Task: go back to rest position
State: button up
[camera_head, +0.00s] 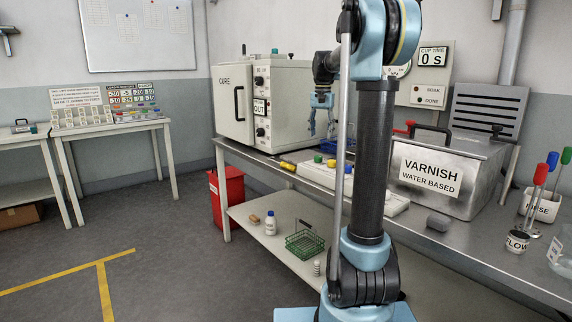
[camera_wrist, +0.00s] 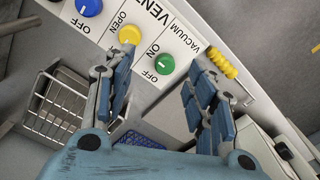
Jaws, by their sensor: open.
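My gripper (camera_head: 321,101) shows in the head view in front of the oven marked CURE (camera_head: 262,100), fingers pointing down above the steel bench (camera_head: 262,157). In the wrist view my gripper (camera_wrist: 162,108) has its blue fingers spread apart with nothing between them. Beyond the fingertips is the white control panel (camera_wrist: 178,48) with a yellow knob (camera_wrist: 130,34), a green knob (camera_wrist: 165,64) and a blue knob (camera_wrist: 88,7). The panel also shows on the bench in the head view (camera_head: 318,177). My arm hides part of the bench behind it.
Pots marked FLOW (camera_head: 517,241) and HOSE (camera_head: 540,207) are at the right. A wire basket (camera_head: 305,243) sits on the lower shelf. The floor at left is clear.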

jog(key=s+f+n, duration=0.2)
jog(key=s+f, duration=0.1)
jog(key=s, duration=1)
jog(key=s+f+n+t, duration=0.2)
jog(key=s+f+n, duration=0.1)
jog(key=s+f, duration=2)
jog(key=s, duration=0.3)
jog(key=shift+s+d, duration=0.2)
jog(key=shift+s, duration=0.2)
jog(key=shift+w+f, duration=0.25)
jog(key=shift+w, duration=0.2)
